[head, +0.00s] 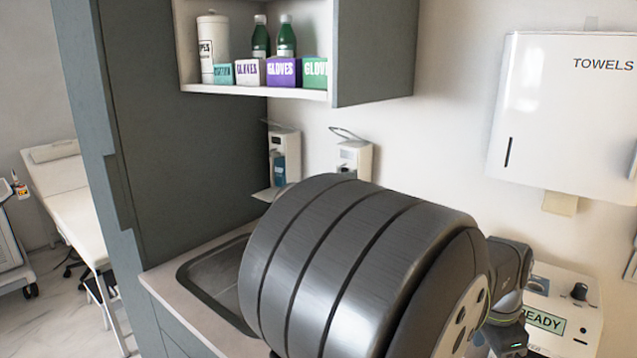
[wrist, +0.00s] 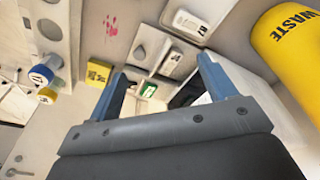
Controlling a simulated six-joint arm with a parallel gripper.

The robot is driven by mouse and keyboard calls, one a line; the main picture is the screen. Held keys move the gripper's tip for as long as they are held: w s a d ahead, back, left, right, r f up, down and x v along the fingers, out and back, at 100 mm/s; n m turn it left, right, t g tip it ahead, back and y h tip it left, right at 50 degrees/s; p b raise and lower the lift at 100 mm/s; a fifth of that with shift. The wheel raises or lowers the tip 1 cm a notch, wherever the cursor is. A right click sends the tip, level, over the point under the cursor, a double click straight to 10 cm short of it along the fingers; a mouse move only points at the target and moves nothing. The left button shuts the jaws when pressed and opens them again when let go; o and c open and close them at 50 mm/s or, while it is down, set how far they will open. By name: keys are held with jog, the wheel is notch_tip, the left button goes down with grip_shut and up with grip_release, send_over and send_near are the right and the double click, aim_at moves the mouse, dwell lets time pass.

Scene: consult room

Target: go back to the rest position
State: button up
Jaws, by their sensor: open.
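My gripper (wrist: 163,78) shows in the wrist view, its two blue fingers spread wide apart. It is open, and nothing is held between the fingers. In the head view a large dark grey ribbed link of my own arm fills the lower middle and hides part of the counter. I cannot make out the fingers in the head view.
In the wrist view, a yellow waste container (wrist: 288,45) is upper right, a yellow box (wrist: 97,73) left of the fingers, and capped tubes (wrist: 43,76) farther left. In the head view, a sink (head: 212,285), an open cabinet (head: 255,93) and a towel dispenser (head: 560,110) surround my arm.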

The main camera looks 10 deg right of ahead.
jog(key=w+a+m+g, duration=0.1)
jog(key=w+a+m, duration=0.4)
jog(key=shift+a+f, duration=0.15)
dwell(0.4)
jog(key=o, duration=0.5)
